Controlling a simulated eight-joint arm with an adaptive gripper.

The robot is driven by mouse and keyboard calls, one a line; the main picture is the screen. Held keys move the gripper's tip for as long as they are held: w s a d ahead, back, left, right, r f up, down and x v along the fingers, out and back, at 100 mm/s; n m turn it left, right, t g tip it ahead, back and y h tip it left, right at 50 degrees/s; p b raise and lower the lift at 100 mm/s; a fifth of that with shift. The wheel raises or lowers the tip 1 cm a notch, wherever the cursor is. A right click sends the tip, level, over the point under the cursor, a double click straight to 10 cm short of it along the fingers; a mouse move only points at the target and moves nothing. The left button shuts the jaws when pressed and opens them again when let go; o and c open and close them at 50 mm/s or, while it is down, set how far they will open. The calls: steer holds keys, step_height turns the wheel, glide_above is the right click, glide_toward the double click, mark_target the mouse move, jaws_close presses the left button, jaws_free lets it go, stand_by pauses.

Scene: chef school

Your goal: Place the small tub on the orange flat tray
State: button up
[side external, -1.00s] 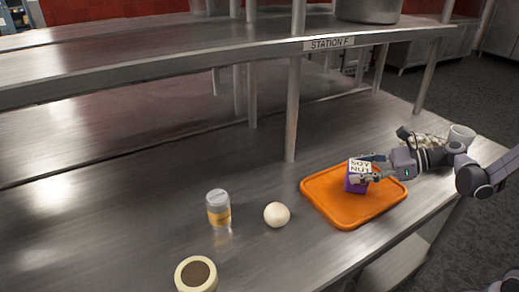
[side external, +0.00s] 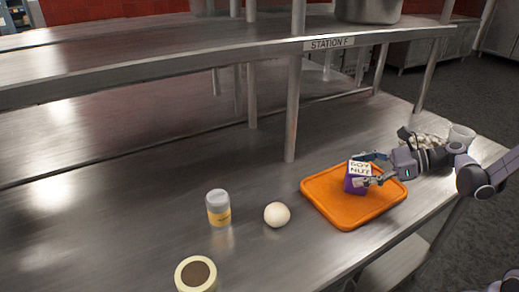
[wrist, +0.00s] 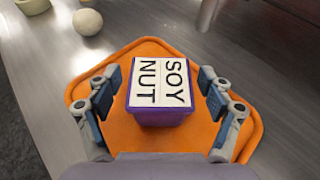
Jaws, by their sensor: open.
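The small tub (side external: 356,184) is purple with a white top lettered "SOY NUT". It sits on the orange flat tray (side external: 330,207), toward the tray's back right part. In the wrist view the tub (wrist: 160,92) stands upright between my fingers, with the tray (wrist: 150,50) around it. My gripper (side external: 370,170) reaches in from the right at tray height. In the wrist view my gripper (wrist: 160,95) is open, with a gap between each finger and the tub's sides. The tub's lower part is partly hidden by its top in the wrist view.
A white ball-shaped item (side external: 277,215) and a jar with a yellow label (side external: 218,208) stand left of the tray. A round container with a brown top (side external: 196,275) is at the front. A shelf (side external: 200,65) overhangs the counter behind.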

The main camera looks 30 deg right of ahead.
steer(key=v, duration=1.2)
steer(key=a+n+g+h, duration=0.1)
steer(key=a+n, duration=0.1)
steer(key=a+f+n+g+h, duration=0.1)
steer(key=a+n, duration=0.2)
steer(key=a+f+n+g+h, duration=0.1)
steer(key=a+n, duration=0.1)
steer(key=shift+w+a+f+n, duration=0.2)
steer(key=shift+w+a+n, duration=0.1)
steer(key=shift+a+n, duration=0.1)
steer(key=a+n+h, duration=0.1)
steer(key=n, duration=0.2)
steer(key=s+a+n+h, duration=0.1)
steer(key=n+h, duration=0.1)
steer(key=n, duration=0.2)
steer(key=s+a+n+g+h, duration=0.1)
steer(key=a+n, duration=0.1)
steer(key=n, duration=0.2)
steer(key=shift+s+f+h, duration=0.25)
steer(key=shift+f+h, duration=0.05)
steer(key=n, duration=0.2)
steer(key=r+n+t+h, duration=0.1)
steer(key=n, duration=0.2)
steer(key=a+r+n+h, duration=0.1)
steer(key=n, duration=0.2)
steer(key=shift+s+a+t, duration=0.1)
steer(key=shift+s+t, duration=0.2)
steer(key=shift+s, duration=0.05)
